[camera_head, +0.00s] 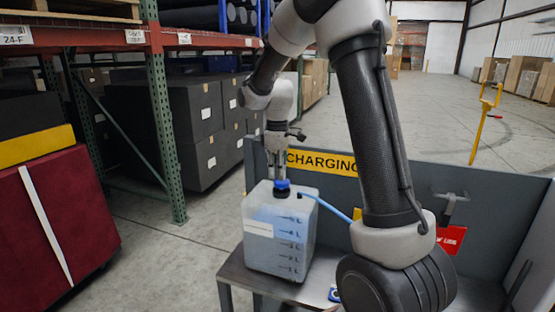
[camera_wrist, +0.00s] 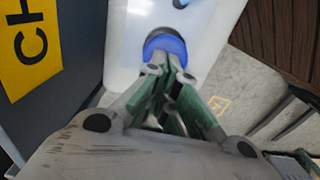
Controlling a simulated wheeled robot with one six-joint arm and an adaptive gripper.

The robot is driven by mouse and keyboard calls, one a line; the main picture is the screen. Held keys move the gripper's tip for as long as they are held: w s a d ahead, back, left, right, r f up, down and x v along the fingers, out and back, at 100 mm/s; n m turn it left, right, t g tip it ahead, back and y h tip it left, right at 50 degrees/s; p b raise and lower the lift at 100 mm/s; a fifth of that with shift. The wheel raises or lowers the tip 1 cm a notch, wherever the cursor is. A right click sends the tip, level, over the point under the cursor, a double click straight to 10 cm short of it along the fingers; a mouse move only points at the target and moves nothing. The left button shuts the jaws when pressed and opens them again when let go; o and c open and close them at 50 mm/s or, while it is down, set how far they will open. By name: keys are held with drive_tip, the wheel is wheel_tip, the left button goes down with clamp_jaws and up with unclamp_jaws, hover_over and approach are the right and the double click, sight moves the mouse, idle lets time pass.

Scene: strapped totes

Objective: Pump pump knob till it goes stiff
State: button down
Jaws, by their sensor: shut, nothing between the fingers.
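The pump knob (camera_head: 282,185) is a blue cap on top of a translucent white tank (camera_head: 279,240) with level marks on its side. In the wrist view the blue knob (camera_wrist: 165,46) shows just beyond my fingertips, partly hidden by them. My gripper (camera_head: 282,176) points down over the knob, with its fingers closed together and nothing held between them. In the wrist view my gripper (camera_wrist: 168,72) has its tips at the knob's edge. I cannot tell whether the tips press on the knob or hover just above it.
The tank stands on a grey bench (camera_head: 232,268). A blue hose (camera_head: 335,207) runs from its top to the right. A grey panel with a yellow CHARGING sign (camera_head: 322,162) stands behind. A dark red box (camera_head: 55,225) is at left, beside a shelf rack (camera_head: 165,120).

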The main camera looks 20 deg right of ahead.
drive_tip(key=shift+s+f, duration=0.1)
wheel_tip(320, 180, up, 12)
idle(0.5)
idle(0.6)
wheel_tip(320, 180, up, 7)
drive_tip(key=shift+f, duration=0.2)
wheel_tip(320, 180, down, 14)
idle(0.5)
